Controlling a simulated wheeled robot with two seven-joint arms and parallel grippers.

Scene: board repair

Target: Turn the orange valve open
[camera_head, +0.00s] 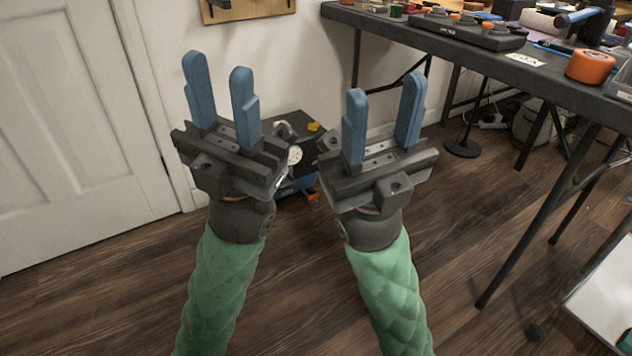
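My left gripper (220,85) is held up in front of the white wall, with its two blue fingers apart and nothing between them. My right gripper (384,108) is raised beside it, also open and empty. Between and behind them, a dark machine with a round white gauge (294,155) stands low by the wall, partly hidden by the grippers. It has a yellow part (314,126) on top and a small orange part (313,197) low down. I cannot tell whether either part is the valve. Neither gripper visibly touches the machine.
A dark table (470,62) at the right carries tools and an orange round object (590,66). Its legs stand on the wood floor. A white door (80,120) is at the left. A white panel (605,295) is at the lower right. Floor between is mostly clear.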

